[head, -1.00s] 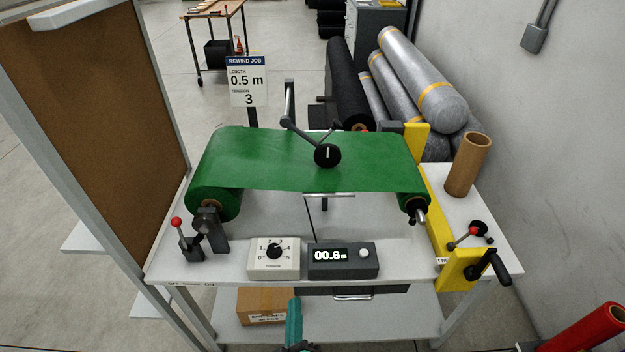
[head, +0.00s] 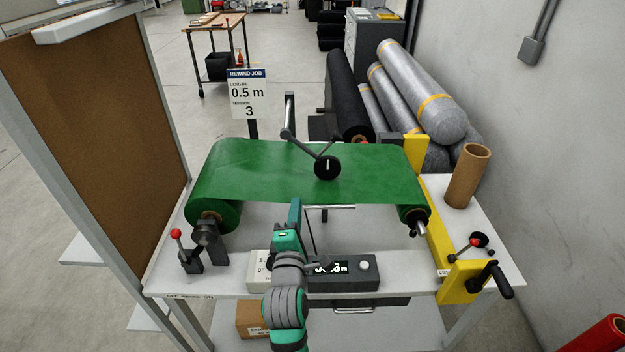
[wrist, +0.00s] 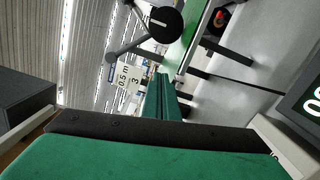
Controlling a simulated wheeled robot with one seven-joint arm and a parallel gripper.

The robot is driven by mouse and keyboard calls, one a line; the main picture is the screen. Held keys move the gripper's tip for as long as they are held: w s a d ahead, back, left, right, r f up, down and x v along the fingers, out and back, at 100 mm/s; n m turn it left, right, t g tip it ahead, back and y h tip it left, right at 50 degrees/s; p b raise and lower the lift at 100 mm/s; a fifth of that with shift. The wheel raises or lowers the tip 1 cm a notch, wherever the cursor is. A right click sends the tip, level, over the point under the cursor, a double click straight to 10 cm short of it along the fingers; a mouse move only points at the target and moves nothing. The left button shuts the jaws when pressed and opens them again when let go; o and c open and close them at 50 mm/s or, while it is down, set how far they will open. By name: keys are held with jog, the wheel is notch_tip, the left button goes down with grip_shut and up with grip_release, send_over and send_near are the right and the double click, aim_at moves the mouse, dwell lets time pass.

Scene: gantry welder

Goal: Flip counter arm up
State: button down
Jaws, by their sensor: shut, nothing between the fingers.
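The counter arm (head: 303,145) is a grey jointed lever on a post behind the green sheet (head: 280,170). Its black wheel (head: 327,168) rests on or just above the sheet; I cannot tell if it touches. In the wrist view the wheel (wrist: 166,20) and part of the arm show at the top. My gripper (head: 295,212) is shut and empty, in front of the sheet's near edge and below and left of the wheel. In the wrist view its green fingers (wrist: 160,97) are together. My arm partly hides the dial box and the counter display (head: 345,285).
A job sign (head: 247,92) stands behind the sheet at left. A red-knobbed lever (head: 183,250) is at front left. A yellow bracket with a black crank (head: 490,278) and a cardboard tube (head: 467,175) are at right. A brown board (head: 100,130) stands close on the left.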

aim_at(313, 188)
jog(key=w+d, duration=0.1)
jog(key=w, duration=0.2)
jog(key=w+d, duration=0.1)
jog(key=w, duration=0.6)
jog(key=shift+w+d+r, duration=0.15)
jog(key=shift+d+r, duration=0.1)
jog(key=shift+d, duration=0.15)
jog(key=shift+w+d+r, duration=0.15)
jog(key=shift+w+d, duration=0.05)
jog(key=shift+d, duration=0.6)
